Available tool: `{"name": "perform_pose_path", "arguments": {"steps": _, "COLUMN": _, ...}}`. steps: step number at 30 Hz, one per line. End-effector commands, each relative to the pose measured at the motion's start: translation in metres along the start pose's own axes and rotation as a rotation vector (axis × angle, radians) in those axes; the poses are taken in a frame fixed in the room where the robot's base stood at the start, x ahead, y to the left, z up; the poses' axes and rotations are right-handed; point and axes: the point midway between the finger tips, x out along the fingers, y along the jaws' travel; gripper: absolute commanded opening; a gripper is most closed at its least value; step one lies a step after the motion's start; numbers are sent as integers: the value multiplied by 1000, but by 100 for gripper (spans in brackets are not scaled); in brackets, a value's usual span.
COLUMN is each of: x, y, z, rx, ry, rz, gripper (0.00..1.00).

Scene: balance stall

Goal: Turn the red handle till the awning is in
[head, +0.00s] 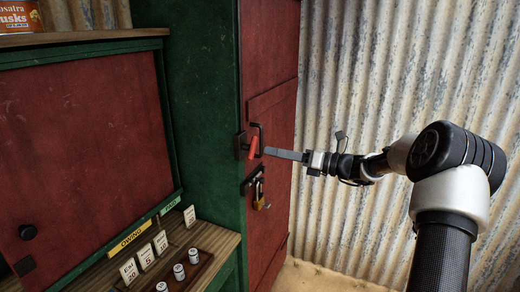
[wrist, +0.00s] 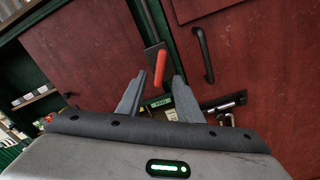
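The red handle (head: 251,148) sticks out from a dark metal crank on the green corner post of the stall, next to a red door. In the wrist view the red handle (wrist: 160,67) stands slightly tilted between and just beyond the fingertips. My gripper (head: 274,153) reaches in from the right at the handle's height. In the wrist view my gripper (wrist: 158,78) has its two fingers spread apart, with the handle in the gap and no clear contact. The awning is not in view.
A black door pull (wrist: 205,55) is right of the handle. A brass padlock (head: 259,194) hangs on a hasp below. A wooden counter (head: 200,237) with cards and small tins is at lower left. A corrugated wall (head: 390,75) stands behind my arm.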

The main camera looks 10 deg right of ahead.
Motion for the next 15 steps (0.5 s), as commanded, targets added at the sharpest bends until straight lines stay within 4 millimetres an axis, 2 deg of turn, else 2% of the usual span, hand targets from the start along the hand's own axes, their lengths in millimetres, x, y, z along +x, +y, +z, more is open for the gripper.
{"name": "perform_pose_path", "arguments": {"steps": 1, "x": 12, "y": 1, "z": 0, "rx": 1, "ry": 2, "rz": 3, "gripper": 33}}
{"name": "perform_pose_path", "arguments": {"steps": 6, "x": 40, "y": 0, "z": 0, "rx": 0, "ry": 1, "rz": 1, "gripper": 33}}
{"name": "perform_pose_path", "arguments": {"steps": 10, "x": 53, "y": 0, "z": 0, "rx": 1, "ry": 1, "rz": 1, "gripper": 33}}
{"name": "perform_pose_path", "arguments": {"steps": 15, "x": 59, "y": 0, "z": 0, "rx": 0, "ry": 1, "rz": -1, "gripper": 33}}
